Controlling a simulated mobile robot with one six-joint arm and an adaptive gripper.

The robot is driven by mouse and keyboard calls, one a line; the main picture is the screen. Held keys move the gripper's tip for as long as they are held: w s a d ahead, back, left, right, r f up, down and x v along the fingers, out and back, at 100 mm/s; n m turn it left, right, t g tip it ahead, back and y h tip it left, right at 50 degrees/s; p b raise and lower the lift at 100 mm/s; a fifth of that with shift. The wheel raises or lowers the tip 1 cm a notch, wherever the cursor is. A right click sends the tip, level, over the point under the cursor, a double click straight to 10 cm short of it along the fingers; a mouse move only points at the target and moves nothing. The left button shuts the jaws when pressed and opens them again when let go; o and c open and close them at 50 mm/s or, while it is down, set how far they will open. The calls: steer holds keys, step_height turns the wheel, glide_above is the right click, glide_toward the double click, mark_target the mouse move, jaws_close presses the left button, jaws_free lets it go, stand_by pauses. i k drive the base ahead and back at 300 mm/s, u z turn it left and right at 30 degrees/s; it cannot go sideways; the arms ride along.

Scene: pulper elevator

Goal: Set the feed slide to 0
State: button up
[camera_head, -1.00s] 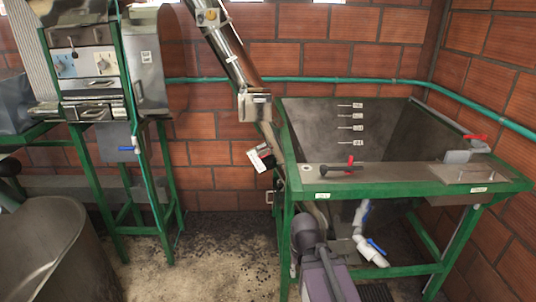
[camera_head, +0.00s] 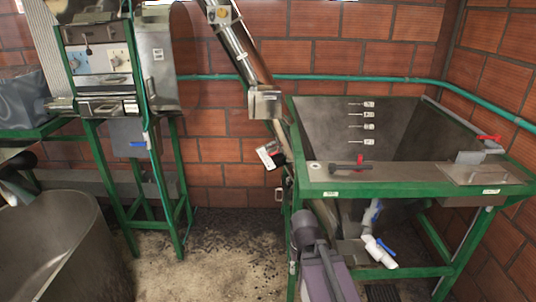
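No feed slide or its scale can be read for certain. On the front ledge of the green-framed hopper (camera_head: 400,192) at right lies a dark bar handle (camera_head: 346,168) with a small red piece at its right end. A flat metal plate (camera_head: 476,175) lies at the ledge's right end, with a grey block and a red lever (camera_head: 489,138) behind it. The left machine (camera_head: 104,62) has a front panel with small knobs and a handled metal part (camera_head: 106,107) below. Labels are too small to read.
A sloping metal tube (camera_head: 235,50) runs down beside the hopper's left side. Blue-handled valves (camera_head: 137,144) show under the left machine and on white pipe (camera_head: 379,254) under the hopper. A large round bin (camera_head: 60,250) stands front left. Floor (camera_head: 215,250) between machines is open.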

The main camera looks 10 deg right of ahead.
mark_target(275, 150)
steer(key=k, duration=1.35)
steer(key=u, duration=0.45)
steer(key=i, duration=1.8)
steer(key=z, duration=0.55)
